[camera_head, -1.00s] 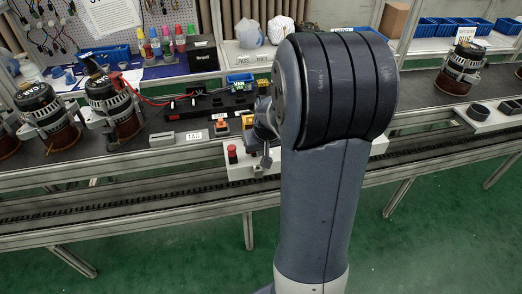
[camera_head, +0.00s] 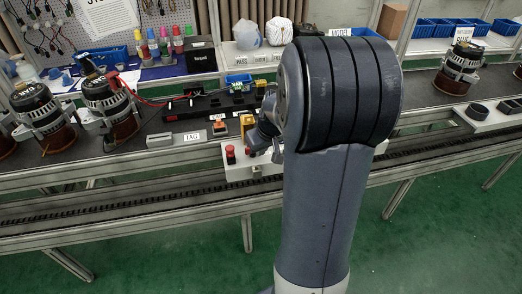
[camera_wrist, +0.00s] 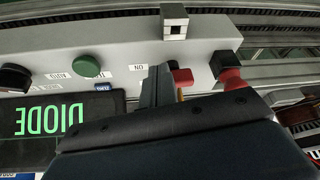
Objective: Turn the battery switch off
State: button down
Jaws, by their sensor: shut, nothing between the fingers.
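The grey control box (camera_wrist: 115,45) fills the upper part of the wrist view. It carries an upside-down ON label (camera_wrist: 138,68) and a red knob (camera_wrist: 183,77) beside it, which looks like the battery switch; its setting is not clear. My gripper (camera_wrist: 157,78) is shut and empty, its fingers just beside the red knob, between it and the ON label. Whether they touch the knob I cannot tell. In the head view my arm hides much of the box, and the box's front (camera_head: 236,174) shows left of my arm.
A red-and-black mushroom button (camera_wrist: 231,78) stands right of the red knob in the wrist view. A green button (camera_wrist: 87,66) and a black knob (camera_wrist: 14,78) are to the left. A DIODE display (camera_wrist: 45,120) lies below. Several alternators, including one (camera_head: 108,103), stand left on the bench.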

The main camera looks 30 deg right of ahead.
jog(key=shift+w+d+n+y+b, duration=0.25)
jog(key=shift+n+b, duration=0.25)
jog(key=shift+n, duration=0.25)
jog(key=shift+w+d+n+y+b, duration=0.15)
jog(key=shift+n+y+b, duration=0.25)
jog(key=shift+n, duration=0.35)
jog(key=shift+w+d+n+g+y+b, duration=0.2)
jog(key=shift+n+y+b, duration=0.15)
jog(key=shift+n, duration=0.55)
jog(key=shift+w+d+n+g+y+b, duration=0.15)
jog(key=shift+n+b, duration=0.3)
jog(key=shift+n, duration=0.45)
jog(key=shift+w+d+n+g+y, duration=0.1)
jog(key=shift+w+n+g+y, duration=0.15)
jog(key=shift+n, duration=0.55)
jog(key=shift+w+d+n+g+y, duration=0.1)
jog(key=shift+w+n+g+y, duration=0.15)
jog(key=shift+n, duration=0.55)
jog(key=shift+w+n+g+y, duration=0.2)
jog(key=shift+n+g, duration=0.05)
jog(key=shift+n, duration=0.6)
jog(key=shift+w+n+g+y, duration=0.15)
jog(key=shift+n+g, duration=0.05)
jog(key=shift+n, duration=0.65)
jog(key=shift+w, duration=0.2)
dwell(1.2)
